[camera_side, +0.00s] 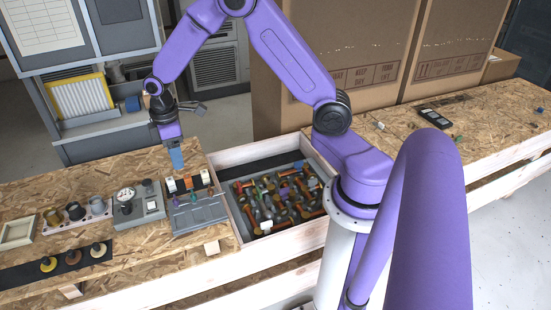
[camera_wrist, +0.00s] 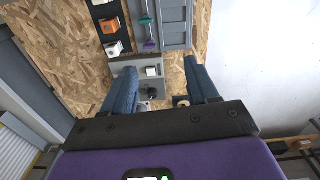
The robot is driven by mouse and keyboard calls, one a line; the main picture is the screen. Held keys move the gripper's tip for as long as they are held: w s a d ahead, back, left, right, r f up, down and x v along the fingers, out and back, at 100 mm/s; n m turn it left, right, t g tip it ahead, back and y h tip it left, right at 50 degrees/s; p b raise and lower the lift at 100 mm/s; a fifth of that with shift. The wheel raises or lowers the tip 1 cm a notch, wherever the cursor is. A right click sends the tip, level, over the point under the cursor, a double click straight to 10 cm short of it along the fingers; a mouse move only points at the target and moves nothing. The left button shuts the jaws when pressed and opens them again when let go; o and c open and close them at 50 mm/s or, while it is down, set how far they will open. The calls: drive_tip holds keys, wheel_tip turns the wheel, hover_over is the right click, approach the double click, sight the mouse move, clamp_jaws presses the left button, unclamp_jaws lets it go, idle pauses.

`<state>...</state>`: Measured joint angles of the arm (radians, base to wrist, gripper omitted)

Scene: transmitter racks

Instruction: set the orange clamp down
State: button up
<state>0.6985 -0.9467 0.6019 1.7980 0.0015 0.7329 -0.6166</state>
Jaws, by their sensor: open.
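My gripper (camera_side: 176,158) hangs above the back of the grey rack in the side view. In the wrist view my gripper (camera_wrist: 163,82) has its two blue fingers wide apart with nothing held between them. An orange clamp block (camera_wrist: 108,26) sits on a dark strip along the rack, apart from my fingers. I cannot tell surely which block matches between the views.
The grey rack (camera_side: 200,215) carries purple and green-handled parts. A grey gauge box (camera_side: 138,208) stands left of it. A wooden-walled bin (camera_side: 284,241) of mixed parts is to the right. Tall cardboard boxes (camera_side: 345,50) stand behind. Bare board (camera_side: 60,180) lies at the back left.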

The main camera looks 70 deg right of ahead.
drive_tip(key=s+a+r, duration=0.5)
drive_tip(key=s, duration=0.3)
drive_tip(key=s+r+n, duration=0.1)
drive_tip(key=s+r, duration=0.1)
drive_tip(key=s, duration=1)
drive_tip(key=s+r+n, duration=0.1)
drive_tip(key=s+r, duration=0.2)
drive_tip(key=s, duration=0.8)
drive_tip(key=shift+s+d+r+n, duration=0.2)
drive_tip(key=shift+s+d+n, duration=0.1)
drive_tip(key=shift+s+d, duration=0.05)
